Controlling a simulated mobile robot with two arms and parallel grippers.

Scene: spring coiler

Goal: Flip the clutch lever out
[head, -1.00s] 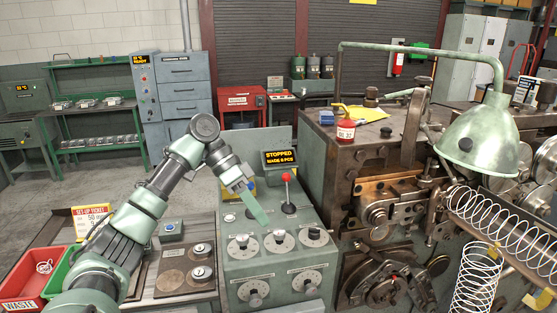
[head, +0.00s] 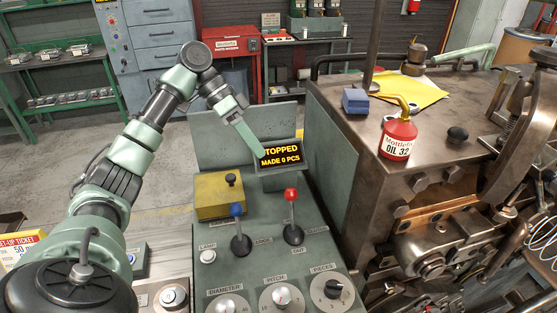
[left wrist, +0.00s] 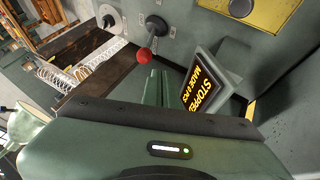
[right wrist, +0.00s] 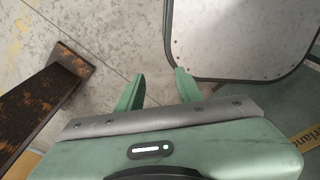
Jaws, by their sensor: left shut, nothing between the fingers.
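A lever with a red knob (head: 291,195) and a lever with a blue knob (head: 236,211) stand side by side on the green control panel (head: 262,262). Their small labels are hard to read, so I cannot tell surely which is the clutch lever. My left gripper (head: 274,152) is shut and empty, above and behind the red knob, in front of the display (head: 281,153) that reads stopped. In the left wrist view the red knob (left wrist: 144,56) is just beyond the left fingertips, apart from them. My right gripper (right wrist: 158,74) is open and empty over the floor.
Dials line the panel's front. A grey panel (right wrist: 235,40) shows near my right gripper.

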